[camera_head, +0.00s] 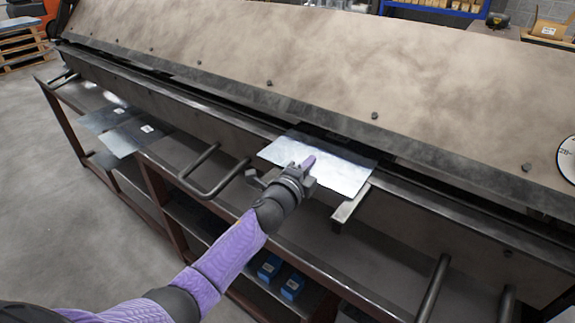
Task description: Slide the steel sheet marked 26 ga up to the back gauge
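A bright steel sheet (345,172) lies flat at the front of the large brake, its far edge reaching to the dark slot under the brake's long beam (330,120). No mark on it can be read. My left gripper (308,164) is over the sheet's near left part, with a purple finger along its top face. Whether the fingers pinch the sheet is hidden by the wrist. Two more sheets (122,138) with small white labels lie on the front ledge at left; the labels are too small to read. I cannot make out the back gauge. My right gripper is out of view.
A bent bar handle (212,180) stands out left of my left wrist, and another bar (432,288) is at the lower right. A bracket (350,205) is under the sheet's right side. Blue boxes (270,267) sit on the lower shelf. Open floor lies at left.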

